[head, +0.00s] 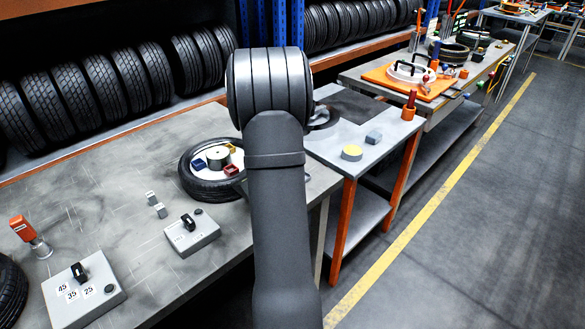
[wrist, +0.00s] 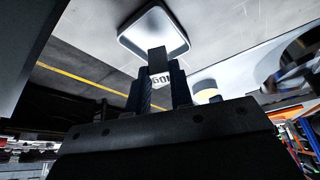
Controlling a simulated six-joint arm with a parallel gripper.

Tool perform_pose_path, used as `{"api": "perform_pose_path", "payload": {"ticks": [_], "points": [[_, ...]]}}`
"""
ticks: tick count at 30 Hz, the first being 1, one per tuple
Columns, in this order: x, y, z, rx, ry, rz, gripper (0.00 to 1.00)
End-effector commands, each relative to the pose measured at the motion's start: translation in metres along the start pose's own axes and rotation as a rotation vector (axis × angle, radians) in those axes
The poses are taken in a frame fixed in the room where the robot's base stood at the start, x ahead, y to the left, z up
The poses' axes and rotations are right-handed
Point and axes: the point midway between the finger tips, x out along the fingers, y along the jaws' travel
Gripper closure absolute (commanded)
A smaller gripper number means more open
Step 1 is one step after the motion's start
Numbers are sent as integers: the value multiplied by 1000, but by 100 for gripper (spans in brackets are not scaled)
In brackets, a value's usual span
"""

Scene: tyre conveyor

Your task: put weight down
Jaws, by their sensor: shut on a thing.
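In the wrist view, my gripper (wrist: 161,82) is shut on a small grey weight (wrist: 157,60). A pale patch with dark characters, upside down and not clearly legible, shows between the fingers. Just beyond the fingertips is a rounded square pad (wrist: 135,38) with a pale rim and darker middle. I cannot tell whether the weight touches it. In the head view, my arm hides the gripper and the held weight.
In the head view, the yellow-topped cylinder (head: 351,153) and a grey block (head: 373,137) stand on the middle bench. A tyre (head: 207,190) holding small coloured blocks lies on the near bench, beside two small grey pieces (head: 155,205) and a switch box (head: 192,235).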

Motion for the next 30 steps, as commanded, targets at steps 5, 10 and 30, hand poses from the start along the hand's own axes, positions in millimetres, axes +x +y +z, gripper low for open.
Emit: {"api": "perform_pose_path", "payload": {"ticks": [5,10,30], "points": [[23,1,10,-1,-1,1,100],[24,0,10,0,0,-1,100],[24,0,10,1,0,-2,58]]}}
